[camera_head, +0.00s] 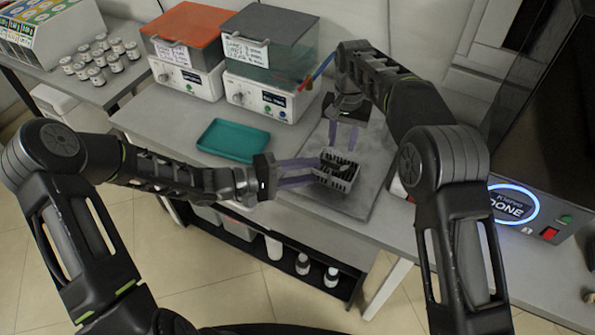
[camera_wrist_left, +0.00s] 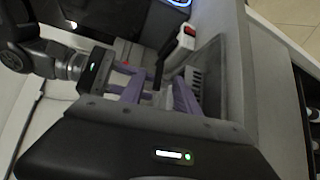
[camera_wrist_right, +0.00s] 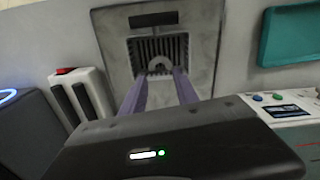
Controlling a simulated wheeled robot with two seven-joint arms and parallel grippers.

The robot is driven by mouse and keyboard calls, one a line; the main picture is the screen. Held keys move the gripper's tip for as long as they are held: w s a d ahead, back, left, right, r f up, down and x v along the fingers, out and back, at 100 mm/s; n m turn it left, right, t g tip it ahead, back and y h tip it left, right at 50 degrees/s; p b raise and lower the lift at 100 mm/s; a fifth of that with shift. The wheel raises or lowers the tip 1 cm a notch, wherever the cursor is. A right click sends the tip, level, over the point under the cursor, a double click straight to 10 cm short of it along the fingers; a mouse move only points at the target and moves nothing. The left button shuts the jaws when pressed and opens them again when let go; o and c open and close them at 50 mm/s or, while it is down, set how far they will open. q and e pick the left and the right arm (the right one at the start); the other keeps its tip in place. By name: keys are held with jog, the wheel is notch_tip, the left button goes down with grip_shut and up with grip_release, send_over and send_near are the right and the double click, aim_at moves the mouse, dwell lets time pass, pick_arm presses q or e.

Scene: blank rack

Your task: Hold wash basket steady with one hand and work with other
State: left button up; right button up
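The wash basket (camera_head: 340,175), a small pale slotted rack, sits on the grey slab (camera_head: 364,200) on the bench. It also shows in the right wrist view (camera_wrist_right: 174,45), with a grey arched piece across its near side. My left gripper (camera_head: 318,169) is open, its purple fingers apart at the basket's left end. I cannot tell whether they touch it. In the left wrist view, part of the basket (camera_wrist_left: 195,78) shows beside one finger. My right gripper (camera_head: 343,136) is open behind the basket, fingers pointing toward it, with nothing visible gripped.
A teal tray (camera_head: 233,141) lies left of the slab. Two lidded bath units, orange-topped (camera_head: 187,48) and grey-topped (camera_head: 268,65), stand at the back. Several small jars (camera_head: 99,58) stand at far left. A device with a lit ring (camera_head: 512,206) stands at right.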

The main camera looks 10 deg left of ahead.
aim_at(335, 165)
pick_arm(q)
jog(key=x, duration=0.5)
jog(key=shift+c, duration=0.6)
grip_shut()
